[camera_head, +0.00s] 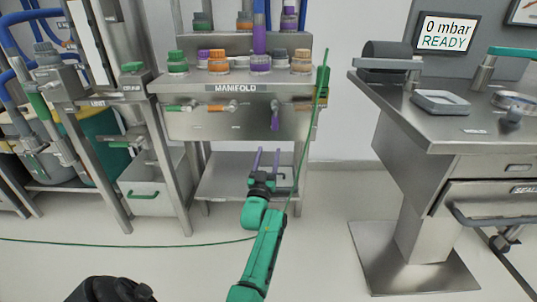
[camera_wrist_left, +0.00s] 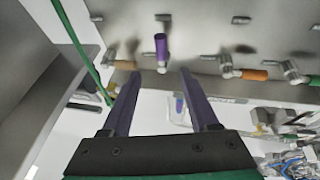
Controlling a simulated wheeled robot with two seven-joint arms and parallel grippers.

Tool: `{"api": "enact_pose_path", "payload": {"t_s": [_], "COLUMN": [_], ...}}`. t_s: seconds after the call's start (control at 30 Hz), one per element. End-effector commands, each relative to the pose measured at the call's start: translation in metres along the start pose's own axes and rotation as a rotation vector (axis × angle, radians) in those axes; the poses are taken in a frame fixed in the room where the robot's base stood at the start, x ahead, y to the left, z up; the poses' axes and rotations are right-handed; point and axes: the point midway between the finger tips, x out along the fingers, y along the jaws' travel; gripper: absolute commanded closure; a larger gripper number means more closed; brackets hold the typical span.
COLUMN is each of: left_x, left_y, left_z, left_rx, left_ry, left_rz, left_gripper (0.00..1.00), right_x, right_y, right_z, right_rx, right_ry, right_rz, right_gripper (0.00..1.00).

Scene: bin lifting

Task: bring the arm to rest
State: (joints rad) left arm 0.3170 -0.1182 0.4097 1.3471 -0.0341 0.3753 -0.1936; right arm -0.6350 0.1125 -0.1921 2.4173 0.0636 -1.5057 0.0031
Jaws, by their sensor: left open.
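My left arm is green and reaches up from the bottom of the head view. My left gripper (camera_head: 267,152) has two purple fingers that stand apart, with nothing between them. It is in front of the lower part of the manifold bench (camera_head: 215,125), below its row of valve handles. In the left wrist view my left gripper (camera_wrist_left: 160,73) is open and empty, and a purple handle (camera_wrist_left: 161,47) on the metal panel shows beyond the gap between the fingertips. My right gripper is not in view.
A thin green cable (camera_head: 130,243) runs along the floor and up beside the manifold's right leg. A metal bench (camera_head: 455,130) with a tray (camera_head: 440,103) stands at right. Pipes and a grey bin (camera_head: 155,190) stand at left. The floor between the benches is clear.

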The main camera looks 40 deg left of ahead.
Motion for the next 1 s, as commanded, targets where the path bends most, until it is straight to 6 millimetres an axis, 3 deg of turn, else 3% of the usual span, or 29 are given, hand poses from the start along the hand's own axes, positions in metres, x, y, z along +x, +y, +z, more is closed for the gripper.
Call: {"api": "enact_pose_path", "payload": {"t_s": [0.43,0.57,0.67,0.8,0.9,1.0], "left_x": [-0.001,-0.019,-0.067,-0.176,-0.239,-0.288], "left_y": [0.001,0.011,0.035,0.068,0.078,0.081], "left_z": [0.001,0.022,0.057,0.092,0.097,0.095], "left_rx": [0.002,0.028,0.067,0.122,0.152,0.175], "left_ry": [-0.008,-0.157,-0.426,-0.855,-1.061,-1.216], "left_rz": [0.005,0.088,0.226,0.416,0.497,0.554], "left_gripper": [0.39,0.39,0.39,0.39,0.39,0.39], "right_x": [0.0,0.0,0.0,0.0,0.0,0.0], "right_y": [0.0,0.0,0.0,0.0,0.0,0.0], "right_z": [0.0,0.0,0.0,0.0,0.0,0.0], "right_rx": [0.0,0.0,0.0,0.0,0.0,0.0], "right_ry": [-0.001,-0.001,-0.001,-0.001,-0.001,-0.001], "right_rz": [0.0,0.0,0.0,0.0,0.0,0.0], "right_gripper": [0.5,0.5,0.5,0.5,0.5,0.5]}}
